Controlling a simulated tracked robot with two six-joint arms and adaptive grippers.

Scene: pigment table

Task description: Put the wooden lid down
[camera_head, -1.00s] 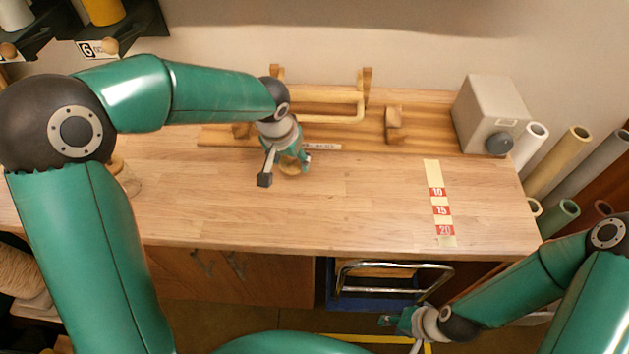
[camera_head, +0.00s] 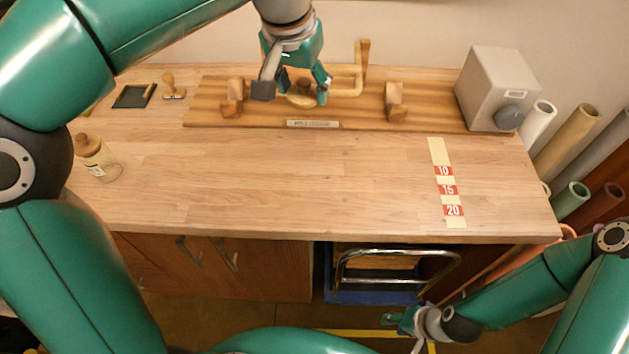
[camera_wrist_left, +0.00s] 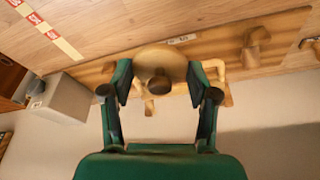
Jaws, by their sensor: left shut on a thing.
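The wooden lid (camera_wrist_left: 157,62) is a round pale disc with a darker knob. In the left wrist view it sits between the two fingers of my left gripper (camera_wrist_left: 160,85), which is shut on it. In the head view my left gripper (camera_head: 298,92) holds the lid (camera_head: 304,101) over the brown wooden board at the back of the table; the fingers partly hide it. I cannot tell whether the lid touches the board. My right gripper (camera_head: 402,321) is low at the right, below the table's front edge; its fingers are too small to judge.
The wooden board (camera_head: 205,90) carries upright wooden pegs (camera_head: 395,100) and a rail. A grey box with a knob (camera_head: 492,85) stands at the right. A jar with a wooden top (camera_head: 98,160) and a stamp (camera_head: 173,88) are at the left. The table's middle (camera_head: 290,180) is clear.

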